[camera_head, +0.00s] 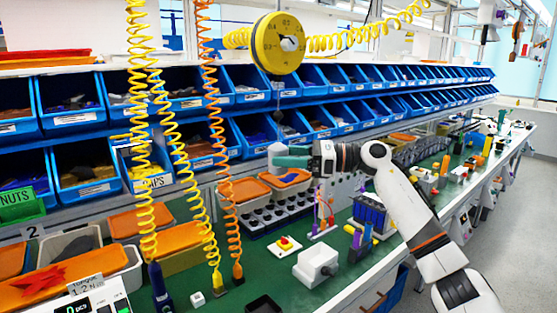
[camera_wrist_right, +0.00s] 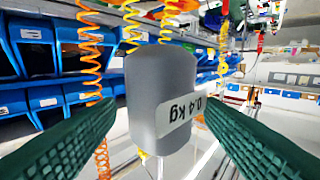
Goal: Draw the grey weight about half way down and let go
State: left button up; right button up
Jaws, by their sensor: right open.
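The grey weight (camera_head: 277,157) hangs below the round yellow dial unit (camera_head: 278,43) on a thin line, in front of the blue bins. In the right wrist view the weight (camera_wrist_right: 155,95) is a grey cylinder with a "0.4 kg" label, upside down in that picture. My right gripper (camera_head: 287,158) has reached the weight from the right. Its green fingers (camera_wrist_right: 160,112) are open, one on each side of the weight, with a small gap showing at both sides. My left gripper is not in view.
Yellow and orange coiled cords (camera_head: 218,150) hang to the left of the weight. Two rows of blue bins (camera_head: 75,120) stand behind.

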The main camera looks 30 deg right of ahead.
jog(key=b+v, duration=0.3)
jog(key=v, duration=0.7)
jog(key=shift+b, duration=0.3)
